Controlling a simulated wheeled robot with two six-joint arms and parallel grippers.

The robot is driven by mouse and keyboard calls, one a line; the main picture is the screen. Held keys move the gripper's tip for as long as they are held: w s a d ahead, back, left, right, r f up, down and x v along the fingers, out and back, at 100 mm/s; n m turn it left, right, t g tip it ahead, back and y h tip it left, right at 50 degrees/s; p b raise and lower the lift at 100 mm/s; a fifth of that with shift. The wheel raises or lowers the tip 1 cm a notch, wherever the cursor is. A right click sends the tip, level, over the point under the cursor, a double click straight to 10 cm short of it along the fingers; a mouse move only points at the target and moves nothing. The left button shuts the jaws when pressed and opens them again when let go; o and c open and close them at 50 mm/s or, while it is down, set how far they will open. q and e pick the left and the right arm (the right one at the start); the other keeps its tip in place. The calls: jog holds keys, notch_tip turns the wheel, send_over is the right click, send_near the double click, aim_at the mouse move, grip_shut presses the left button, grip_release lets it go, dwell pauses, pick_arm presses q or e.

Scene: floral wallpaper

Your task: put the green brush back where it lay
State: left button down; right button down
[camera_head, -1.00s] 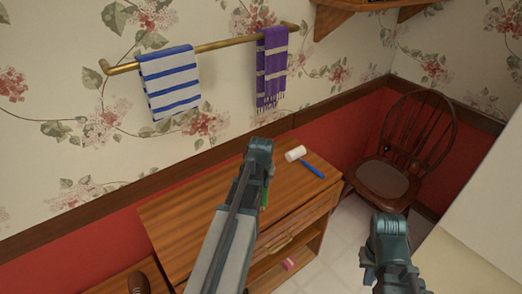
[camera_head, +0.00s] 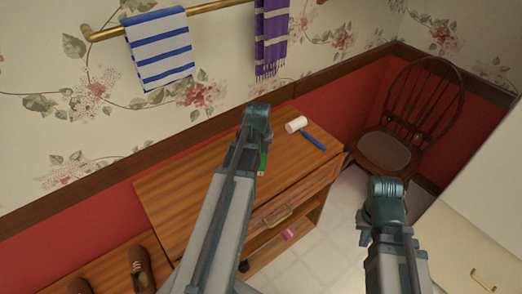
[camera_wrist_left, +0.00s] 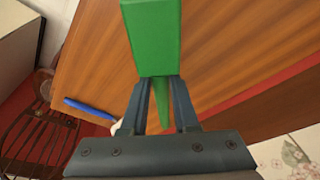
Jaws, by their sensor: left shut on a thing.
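The green brush (camera_wrist_left: 152,38) is held between the fingers of my left gripper (camera_wrist_left: 160,88), its thick block toward the top of the left wrist view and a thin tapered end between the fingers. In the head view only a bit of the green brush (camera_head: 263,162) shows beside my left gripper (camera_head: 256,125); the arm hides the rest. It is over the wooden cabinet top (camera_head: 205,175); I cannot tell its height above the wood. My right gripper (camera_head: 382,205) is right of the cabinet, over the floor; its fingers are not clear.
A white cylinder (camera_head: 296,124) and a blue stick-like thing (camera_head: 314,140) lie at the cabinet's back right. A wooden chair (camera_head: 388,148) stands right. Brown shoes (camera_head: 141,268) are at lower left. A striped towel (camera_head: 160,50) and a purple towel (camera_head: 270,38) hang above. The cabinet's left top is clear.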

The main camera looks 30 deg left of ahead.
pick_arm(q)
jog(key=shift+f+b, duration=1.9)
jog(key=shift+f, duration=0.35)
jog(key=shift+f+b, duration=0.45)
jog(key=c, duration=0.6)
grip_release()
jog(key=shift+r, duration=0.1)
jog(key=p+v, duration=1.3)
jog(key=shift+s+r, duration=0.1)
jog(key=shift+r, duration=0.3)
